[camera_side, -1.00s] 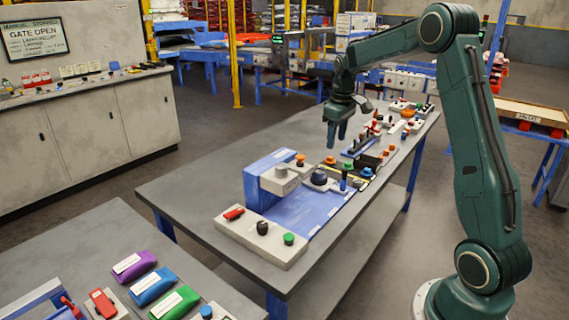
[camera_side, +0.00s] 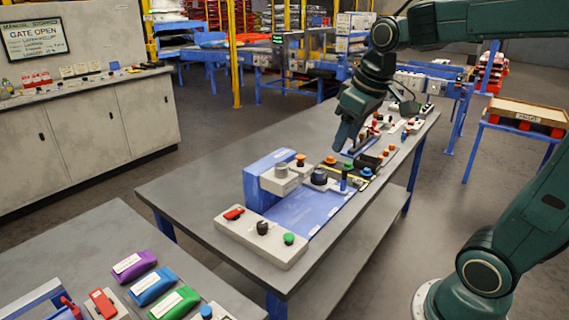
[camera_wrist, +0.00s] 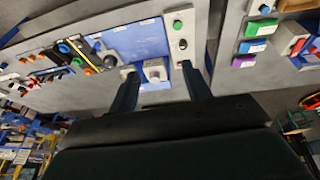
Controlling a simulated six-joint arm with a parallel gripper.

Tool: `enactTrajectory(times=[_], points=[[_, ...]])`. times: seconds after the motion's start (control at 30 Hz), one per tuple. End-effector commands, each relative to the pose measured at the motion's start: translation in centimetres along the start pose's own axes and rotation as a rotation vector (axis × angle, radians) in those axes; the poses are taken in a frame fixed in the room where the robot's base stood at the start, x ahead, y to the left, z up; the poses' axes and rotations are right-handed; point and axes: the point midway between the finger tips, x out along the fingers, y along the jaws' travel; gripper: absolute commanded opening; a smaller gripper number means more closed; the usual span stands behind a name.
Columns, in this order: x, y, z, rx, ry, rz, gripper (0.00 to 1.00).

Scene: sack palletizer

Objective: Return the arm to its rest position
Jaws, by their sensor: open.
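My gripper (camera_side: 347,135) hangs above the far half of the grey workbench (camera_side: 190,185) in the side view, tilted, with its fingers pointing down and to the left. In the wrist view its two dark fingers (camera_wrist: 162,90) stand well apart, with nothing held between them. Beyond them show the blue-and-grey bench device and its control strip with a green button.
The blue device (camera_side: 262,180) and control box (camera_side: 262,237) stand on the bench's near part. Purple, blue and green sacks (camera_side: 152,284) lie on the front-left table. A grey cabinet (camera_side: 90,115) stands at left. The bench's left strip is clear.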

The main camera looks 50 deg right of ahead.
Motion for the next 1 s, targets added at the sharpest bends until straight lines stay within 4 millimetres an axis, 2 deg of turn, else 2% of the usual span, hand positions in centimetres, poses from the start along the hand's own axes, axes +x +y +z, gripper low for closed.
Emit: enactTrajectory(times=[0.27, 0.6, 0.8, 1.0], points=[[-1.8, -3.6, 5.0, 0.002, 0.076, -0.022, 0.49], [-2.0, -6.4, 10.6, 0.013, 0.151, -0.06, 0.49], [-1.8, -6.9, 12.0, 0.018, 0.167, -0.071, 0.49], [-1.7, -6.9, 12.2, 0.019, 0.168, -0.072, 0.49]])
